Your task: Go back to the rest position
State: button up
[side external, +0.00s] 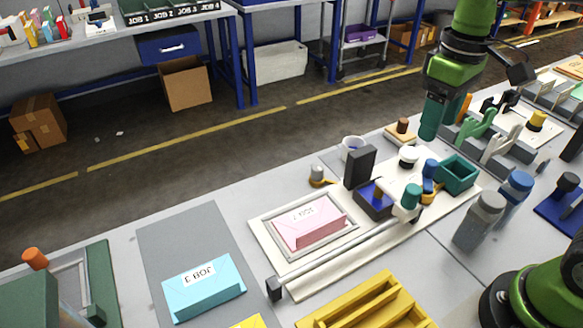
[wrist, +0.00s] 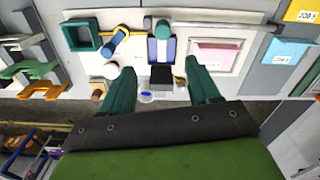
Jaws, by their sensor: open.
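My gripper (side external: 431,120) hangs above the back right of the pen plotter, pointing down, with nothing seen in it. In the wrist view its two teal fingers (wrist: 162,78) are spread wide apart. The plotter's pale base (side external: 263,237) carries a grey frame around a pink labelled block (side external: 308,222), which also shows in the wrist view (wrist: 215,54). A long rail (side external: 345,252) runs along the front of the base. A dark blue carriage (side external: 374,200) and a black upright block (side external: 359,167) stand right of the pink block, with a teal-capped part (side external: 411,196) beside them.
A teal open box (side external: 457,174) and a white-topped knob (side external: 408,155) stand below my gripper. Grey and blue cylinders (side external: 481,220) stand to the right. A light blue JOB 3 block (side external: 204,287) and a yellow slotted tray (side external: 365,307) lie in front. Racks with hooks (side external: 480,130) stand close right.

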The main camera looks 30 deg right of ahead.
jog(key=s+m+t, duration=0.1)
jog(key=m+t, duration=0.1)
jog(key=s+d+f+m+t+y, duration=0.1)
jog(key=s+m+t, duration=0.1)
jog(key=s+m+t+y, duration=0.1)
jog(key=s+m+t, duration=0.1)
jog(key=t, duration=0.1)
jog(key=shift+s+d+f, duration=0.1)
jog(key=shift+d+f, duration=0.25)
dwell(1.4)
